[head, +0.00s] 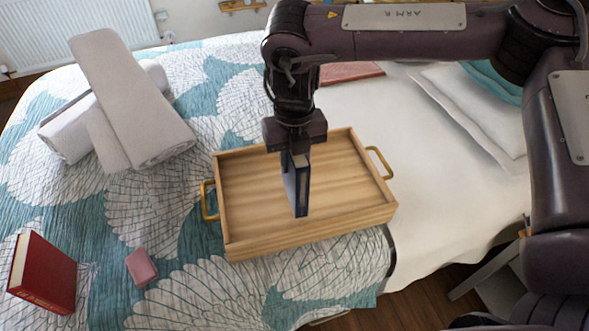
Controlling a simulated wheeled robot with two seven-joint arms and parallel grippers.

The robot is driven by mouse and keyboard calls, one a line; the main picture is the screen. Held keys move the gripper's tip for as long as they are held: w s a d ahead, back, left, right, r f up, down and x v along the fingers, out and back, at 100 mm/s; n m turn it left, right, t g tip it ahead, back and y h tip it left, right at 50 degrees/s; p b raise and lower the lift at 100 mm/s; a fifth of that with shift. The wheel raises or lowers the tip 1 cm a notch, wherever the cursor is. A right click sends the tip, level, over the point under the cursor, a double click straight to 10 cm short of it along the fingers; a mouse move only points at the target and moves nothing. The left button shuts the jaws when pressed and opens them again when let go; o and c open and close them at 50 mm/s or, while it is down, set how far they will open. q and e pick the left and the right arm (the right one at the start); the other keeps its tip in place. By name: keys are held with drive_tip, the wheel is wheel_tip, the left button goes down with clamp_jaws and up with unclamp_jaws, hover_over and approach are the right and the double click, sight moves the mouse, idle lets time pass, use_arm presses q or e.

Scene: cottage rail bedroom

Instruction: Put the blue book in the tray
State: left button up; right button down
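The blue book (301,192) hangs upright over the wooden tray (240,243), which has brass handles and lies on the bed. My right gripper (295,150) is shut on the top of the book, above the middle of the tray. The book's lower end appears close to the tray floor; I cannot tell whether it touches. My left gripper is not in view.
A red book (43,272) stands on the bed at the lower left, with a small pink block (141,267) beside it. Rolled grey towels (130,105) lie at the upper left. Another reddish flat item (350,72) lies behind my arm. White pillows (470,110) are at the right.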

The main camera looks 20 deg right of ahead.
wheel_tip(320, 180, down, 4)
drive_tip(key=shift+r, duration=0.25)
drive_tip(key=shift+f, duration=0.15)
drive_tip(key=c, duration=1.4)
unclamp_jaws()
drive_tip(key=shift+c, duration=0.2)
drive_tip(key=o, duration=0.3)
